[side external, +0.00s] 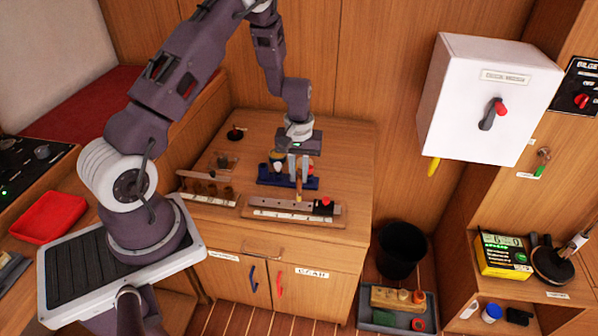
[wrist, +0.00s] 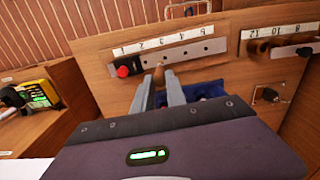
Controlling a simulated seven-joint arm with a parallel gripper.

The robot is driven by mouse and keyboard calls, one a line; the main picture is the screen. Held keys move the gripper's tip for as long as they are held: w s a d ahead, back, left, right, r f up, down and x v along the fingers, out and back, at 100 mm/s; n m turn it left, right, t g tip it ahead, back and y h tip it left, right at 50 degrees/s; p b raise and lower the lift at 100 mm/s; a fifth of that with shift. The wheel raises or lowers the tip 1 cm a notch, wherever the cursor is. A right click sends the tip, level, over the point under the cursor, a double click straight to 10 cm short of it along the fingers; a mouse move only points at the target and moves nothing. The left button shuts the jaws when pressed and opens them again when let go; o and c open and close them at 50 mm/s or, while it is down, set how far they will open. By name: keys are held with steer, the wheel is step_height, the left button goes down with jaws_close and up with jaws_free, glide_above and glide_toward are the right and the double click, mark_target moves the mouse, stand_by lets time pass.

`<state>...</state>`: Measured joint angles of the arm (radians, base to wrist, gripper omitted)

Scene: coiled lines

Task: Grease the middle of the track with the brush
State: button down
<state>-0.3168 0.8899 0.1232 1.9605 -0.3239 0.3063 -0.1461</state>
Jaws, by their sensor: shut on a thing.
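The track (side external: 285,206) is a grey metal strip with holes on a wooden board, with a numbered white strip along it. It also shows in the wrist view (wrist: 195,50). A black slider with a red knob (side external: 324,206) sits at its right end; in the wrist view the slider (wrist: 124,69) is at the left. My gripper (side external: 299,172) is shut on the brush (side external: 299,188), which points down just behind the track's middle. In the wrist view the brush tip (wrist: 158,74) shows between the fingers (wrist: 160,90), near the track's edge. Contact cannot be told.
A blue tray (side external: 268,181) with small pots stands right behind the track. A second numbered board with brown pegs (side external: 207,190) is at its left. A black knob (side external: 235,133) is at the back left. The counter right of the track is clear.

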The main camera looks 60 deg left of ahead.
steer(key=shift+f, duration=0.6)
stand_by(0.4)
steer(key=shift+s+a+r, duration=0.1)
steer(key=shift+s+a, duration=0.35)
steer(key=shift+s, duration=0.1)
steer(key=shift+s+a, duration=0.45)
steer(key=shift+s, duration=0.05)
steer(key=shift+s+a, duration=0.45)
steer(key=shift+s, duration=0.15)
steer(key=shift+s+a, duration=0.45)
steer(key=shift+s, duration=0.05)
